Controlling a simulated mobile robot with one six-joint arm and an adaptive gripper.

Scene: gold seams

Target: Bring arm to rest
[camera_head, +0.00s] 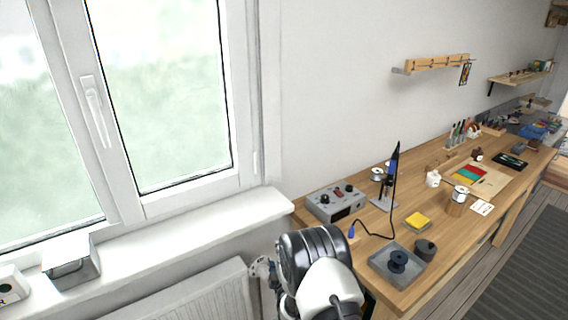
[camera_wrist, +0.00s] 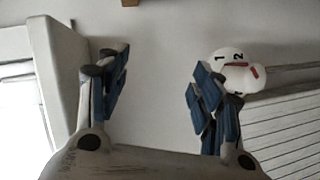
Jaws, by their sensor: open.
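My gripper (camera_wrist: 160,76) shows in the wrist view with its two blue-padded fingers spread wide apart. Nothing is between them; only a plain pale wall (camera_wrist: 160,45) shows through the gap. In the head view my arm (camera_head: 318,275) is folded low at the bottom centre, in front of the wall beside the workbench's left end. The fingers cannot be made out clearly in that view. A white radiator knob (camera_wrist: 232,62) with numbers on it shows just behind the right finger; whether they touch cannot be told.
A white radiator (camera_head: 215,295) stands under the window sill (camera_head: 190,232) left of my arm. The wooden workbench (camera_head: 405,232) is close on the right, with a grey control box (camera_head: 336,201), a soldering iron (camera_head: 393,165) and a grey tray (camera_head: 375,268) near its left end.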

